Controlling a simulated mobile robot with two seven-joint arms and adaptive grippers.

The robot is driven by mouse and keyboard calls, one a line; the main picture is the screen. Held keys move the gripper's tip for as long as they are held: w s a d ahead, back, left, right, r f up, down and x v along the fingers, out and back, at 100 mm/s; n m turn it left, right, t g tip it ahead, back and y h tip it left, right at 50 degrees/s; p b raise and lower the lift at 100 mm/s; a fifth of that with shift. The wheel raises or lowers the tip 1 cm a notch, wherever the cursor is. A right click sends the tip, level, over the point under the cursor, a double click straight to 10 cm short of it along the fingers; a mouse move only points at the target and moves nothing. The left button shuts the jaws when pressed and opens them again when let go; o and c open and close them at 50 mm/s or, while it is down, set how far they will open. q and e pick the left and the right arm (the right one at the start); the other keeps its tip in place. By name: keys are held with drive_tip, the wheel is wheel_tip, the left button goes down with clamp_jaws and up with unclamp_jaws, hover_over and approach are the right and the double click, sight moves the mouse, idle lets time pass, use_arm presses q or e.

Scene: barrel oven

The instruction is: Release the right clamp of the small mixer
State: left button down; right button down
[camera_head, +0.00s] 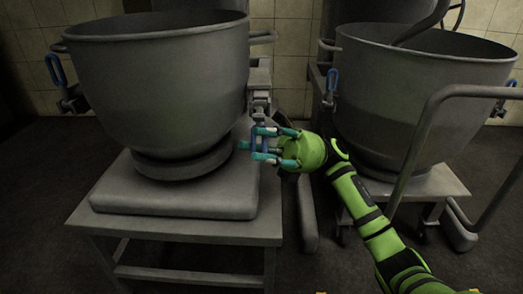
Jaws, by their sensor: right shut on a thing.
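The small mixer's bowl (158,75) is a grey metal bowl standing at the left above a low table. Its right clamp (260,104) is at the bowl's right side, with a blue handle hanging down among my fingers. My right gripper (261,146), green with teal fingers, is shut on that blue handle, which the fingers partly hide. The left clamp (56,70) on the bowl's far left has its blue loop handle pointing up. My left gripper is not in view.
A second large bowl (415,100) stands at the right, with blue clamp handles (331,80) at its sides. A grey tubular rail (425,125) curves in front of it, close to my right arm. The table (190,231) under the left bowl is below my gripper.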

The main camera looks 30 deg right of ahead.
drive_tip(key=shift+w+d, duration=0.1)
idle(0.4)
drive_tip(key=c, duration=1.1)
unclamp_jaws()
drive_tip(key=shift+d+f, duration=0.15)
drive_tip(key=v, duration=0.7)
drive_tip(key=shift+d, duration=0.1)
